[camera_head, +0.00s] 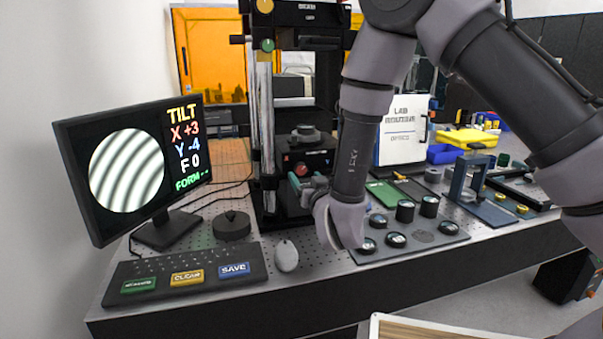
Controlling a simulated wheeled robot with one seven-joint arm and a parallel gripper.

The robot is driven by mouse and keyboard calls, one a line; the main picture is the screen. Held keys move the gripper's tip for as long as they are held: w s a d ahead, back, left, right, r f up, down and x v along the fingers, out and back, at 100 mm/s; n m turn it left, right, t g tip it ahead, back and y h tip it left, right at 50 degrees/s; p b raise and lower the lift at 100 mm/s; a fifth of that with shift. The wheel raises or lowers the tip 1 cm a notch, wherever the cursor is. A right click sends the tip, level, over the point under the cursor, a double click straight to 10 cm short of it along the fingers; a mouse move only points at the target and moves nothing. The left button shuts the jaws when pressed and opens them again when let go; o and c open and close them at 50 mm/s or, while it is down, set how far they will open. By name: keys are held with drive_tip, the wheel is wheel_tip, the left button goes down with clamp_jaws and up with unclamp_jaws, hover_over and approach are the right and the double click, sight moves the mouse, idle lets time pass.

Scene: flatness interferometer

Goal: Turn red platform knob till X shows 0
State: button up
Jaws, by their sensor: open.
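The monitor (130,165) at the left shows striped fringes and the readout TILT, X +3, Y -4, F 0. The red platform knob (301,169) is on the front of the dark platform (305,158) in the interferometer stand. A blue-green knob or fingertip area (316,181) lies just below it. My gripper (304,188) reaches in from the right, with its fingers near the red knob and a little below it. It is open. My wrist hides part of the stand's right side, and I cannot tell whether a finger touches the knob.
A keyboard (183,275) with coloured keys, a mouse (286,256) and a dark round puck (232,225) lie at the front left. A white lab routing board (402,130) stands behind.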

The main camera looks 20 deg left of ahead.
sight(302, 172)
drive_tip(key=shift+x, duration=2.2)
clamp_jaws()
drive_tip(key=n, duration=0.3)
drive_tip(key=shift+n, duration=0.3)
drive_tip(key=shift+d+n, duration=0.1)
drive_tip(key=shift+n, duration=1.6)
